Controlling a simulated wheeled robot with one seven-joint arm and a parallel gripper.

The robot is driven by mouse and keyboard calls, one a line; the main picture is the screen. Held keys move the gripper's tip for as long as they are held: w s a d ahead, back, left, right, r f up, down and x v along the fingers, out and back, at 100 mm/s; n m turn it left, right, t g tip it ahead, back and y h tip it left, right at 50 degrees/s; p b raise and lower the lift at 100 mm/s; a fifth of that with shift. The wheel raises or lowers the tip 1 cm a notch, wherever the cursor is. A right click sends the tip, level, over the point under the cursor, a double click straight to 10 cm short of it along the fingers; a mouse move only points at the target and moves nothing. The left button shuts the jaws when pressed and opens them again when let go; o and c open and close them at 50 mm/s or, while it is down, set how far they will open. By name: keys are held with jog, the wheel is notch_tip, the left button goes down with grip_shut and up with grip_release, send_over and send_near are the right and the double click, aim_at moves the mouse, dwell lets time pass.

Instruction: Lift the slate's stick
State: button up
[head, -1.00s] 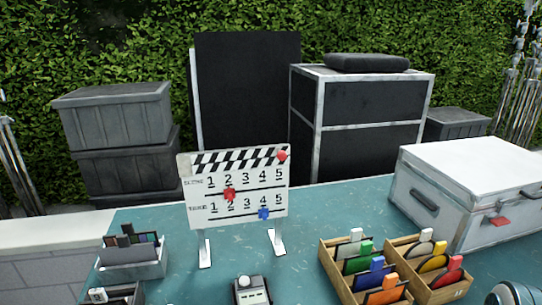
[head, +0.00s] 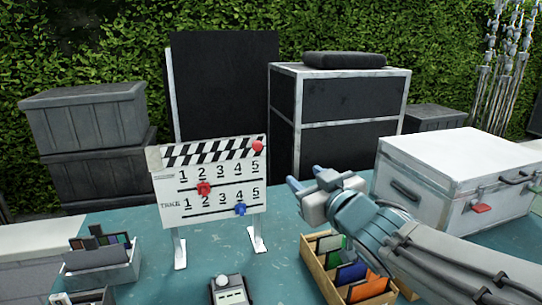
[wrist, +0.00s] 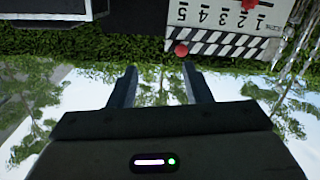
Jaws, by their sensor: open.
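The white slate (head: 178,204) stands on two legs on the teal table. Its black-and-white striped stick (head: 210,151) lies flat along the top edge, with a red ball knob (head: 258,146) at its right end. A red slider is on the scene row and a blue one on the take row. My gripper (head: 305,178) is open and empty, to the right of the slate and apart from it, fingers pointing toward the back left. In the wrist view the slate appears upside down, with the stick (wrist: 225,48) and red knob (wrist: 181,49) beyond my fingers (wrist: 160,68).
A wooden organiser (head: 316,270) with coloured cards sits below my arm. A white case (head: 455,165) stands at right. A small grey device (head: 230,291) lies in front of the slate, and a grey tray (head: 102,270) is at left. Dark crates and panels stand behind.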

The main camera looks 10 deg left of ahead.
aim_at(259, 148)
jog(key=w+a, duration=0.3)
jog(key=a, duration=0.1)
jog(key=w+a+r+n+y, duration=0.1)
jog(key=w+a, duration=0.2)
jog(key=a, duration=0.1)
jog(key=w+a+y, duration=0.1)
jog(key=w+a, duration=0.2)
jog(key=a, duration=0.1)
jog(key=shift+r+g, duration=0.15)
jog(key=shift+g, duration=0.25)
grip_shut()
jog(key=shift+r, duration=0.15)
